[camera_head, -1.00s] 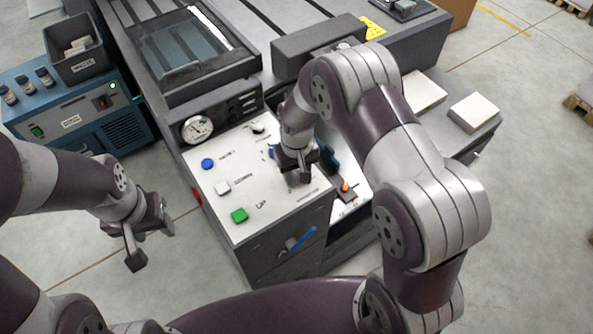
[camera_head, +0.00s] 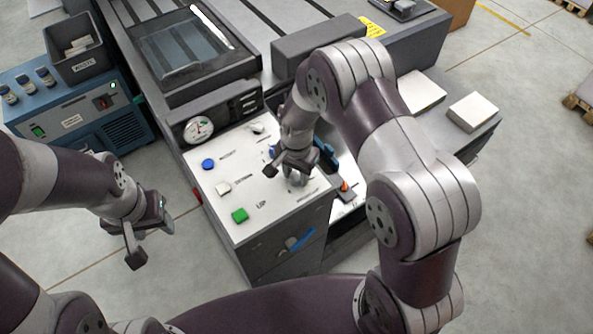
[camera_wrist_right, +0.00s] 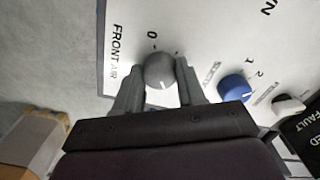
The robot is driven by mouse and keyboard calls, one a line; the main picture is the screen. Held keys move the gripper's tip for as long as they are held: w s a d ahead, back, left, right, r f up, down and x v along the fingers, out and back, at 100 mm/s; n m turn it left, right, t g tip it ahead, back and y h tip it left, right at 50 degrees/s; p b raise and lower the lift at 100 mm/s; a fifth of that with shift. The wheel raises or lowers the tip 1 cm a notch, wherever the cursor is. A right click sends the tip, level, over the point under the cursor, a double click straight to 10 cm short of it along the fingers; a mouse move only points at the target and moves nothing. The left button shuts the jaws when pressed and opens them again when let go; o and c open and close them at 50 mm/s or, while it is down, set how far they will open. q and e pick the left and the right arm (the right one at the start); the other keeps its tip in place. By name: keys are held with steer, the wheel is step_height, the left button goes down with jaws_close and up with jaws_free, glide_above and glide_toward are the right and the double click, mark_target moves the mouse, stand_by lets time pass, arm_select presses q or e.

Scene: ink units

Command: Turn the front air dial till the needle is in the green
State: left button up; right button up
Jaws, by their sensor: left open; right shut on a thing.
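The front air dial (camera_wrist_right: 160,72) is a round grey knob with a white mark, beside the printed words FRONT AIR and a 0 in the right wrist view. My right gripper (camera_wrist_right: 158,84) is shut on it, one finger on each side. In the head view my right gripper (camera_head: 292,164) is over the right part of the white panel (camera_head: 240,190) and partly hides the dial. The round gauge (camera_head: 198,130) has a white face with a dark needle; its exact reading is too small to tell. My left gripper (camera_head: 150,242) is open and empty, left of the panel.
A blue button (camera_head: 208,164), a white button (camera_head: 223,188) and a green button (camera_head: 239,215) sit on the panel. A blue knob (camera_wrist_right: 236,88) is close to the dial. A blue handle (camera_head: 303,238) is on the cabinet front. The floor around my left gripper is clear.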

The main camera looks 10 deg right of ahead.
mark_target(296, 175)
steer(key=shift+m, duration=1.5)
steer(key=o, duration=1.1)
steer(key=shift+c, duration=0.2)
step_height(296, 175, up, 13)
steer(key=b, duration=0.1)
steer(key=shift+b, duration=0.35)
steer(key=shift+f, duration=0.15)
stand_by(0.6)
